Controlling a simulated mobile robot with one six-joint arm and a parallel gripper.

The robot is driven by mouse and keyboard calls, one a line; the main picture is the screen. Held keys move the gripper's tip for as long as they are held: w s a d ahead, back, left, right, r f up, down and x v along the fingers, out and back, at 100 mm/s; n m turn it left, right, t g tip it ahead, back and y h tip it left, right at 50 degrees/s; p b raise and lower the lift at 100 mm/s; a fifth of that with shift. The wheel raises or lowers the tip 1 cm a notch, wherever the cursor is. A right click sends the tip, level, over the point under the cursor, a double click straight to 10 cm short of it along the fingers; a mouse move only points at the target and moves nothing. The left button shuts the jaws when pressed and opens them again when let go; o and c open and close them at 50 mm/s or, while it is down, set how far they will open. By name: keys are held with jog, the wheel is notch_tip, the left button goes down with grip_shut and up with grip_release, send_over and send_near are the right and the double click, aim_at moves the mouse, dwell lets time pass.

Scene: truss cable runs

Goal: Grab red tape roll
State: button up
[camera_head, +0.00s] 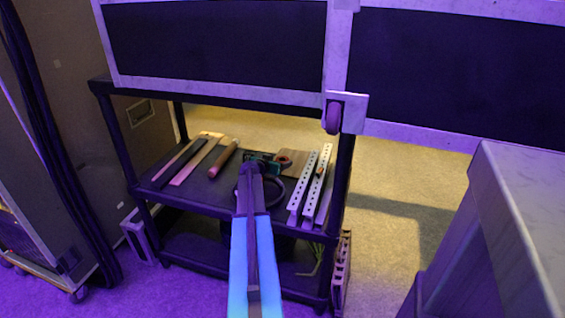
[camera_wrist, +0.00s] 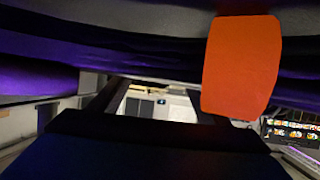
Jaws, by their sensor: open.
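A plain orange-red block-like shape with rounded edges (camera_wrist: 241,67) stands large at the upper right of the wrist view; it may be the red tape roll seen side-on, but I cannot be sure. In the head view a small reddish-brown thing (camera_head: 284,161) lies on the cart's top shelf, just right of my gripper (camera_head: 265,163); I cannot tell if it is the same thing. My gripper is open over the shelf. Its dark parts show low in the wrist view, with a gap between them. I see nothing held. The arm hides part of the shelf.
The dark cart's top shelf (camera_head: 190,200) also holds wooden strips (camera_head: 190,160), a reddish rod (camera_head: 223,160), a dark ring (camera_head: 275,192) and perforated metal strips (camera_head: 305,188). Framed panels (camera_head: 215,45) stand above. A grey block (camera_head: 500,230) is at right.

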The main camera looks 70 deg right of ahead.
jog(key=shift+x, duration=1.15)
jog(key=c, duration=1.1)
jog(key=shift+c, duration=0.2)
jog(key=shift+r, duration=0.1)
notch_tip(320, 180, up, 10)
jog(key=shift+p, duration=0.45)
